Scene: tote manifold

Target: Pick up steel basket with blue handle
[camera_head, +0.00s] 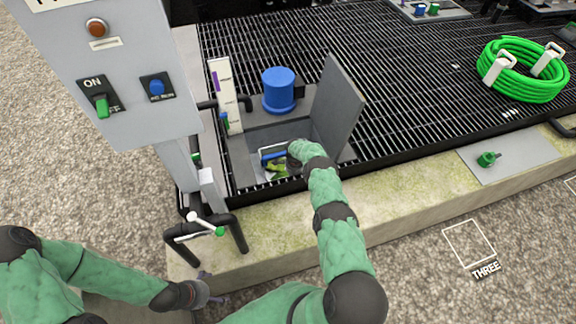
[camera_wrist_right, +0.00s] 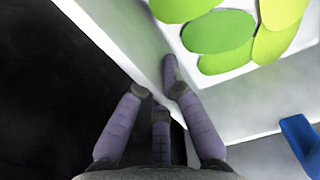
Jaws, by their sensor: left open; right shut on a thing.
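The steel basket (camera_head: 265,170) with its blue handle (camera_head: 273,156) sits in the open hatch of the grating in the head view, with green leaf-like pieces inside. My right gripper (camera_wrist_right: 163,92) is at the basket's right side in the head view, its fingers mostly hidden by my own wrist. In the right wrist view its purple fingers close on the thin wall of the basket (camera_wrist_right: 225,108); the green pieces (camera_wrist_right: 220,35) and part of the blue handle (camera_wrist_right: 302,145) lie to the right. My left gripper (camera_head: 209,288) is open and empty, low by the concrete edge, away from the basket.
A raised grey hatch lid (camera_head: 339,105) stands close right of my right wrist. A blue cylinder (camera_head: 279,90) stands behind the hatch. A control box (camera_head: 115,75) on a post and black pipes with a white valve handle (camera_head: 200,228) stand at left. A green hose coil (camera_head: 522,70) lies far right.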

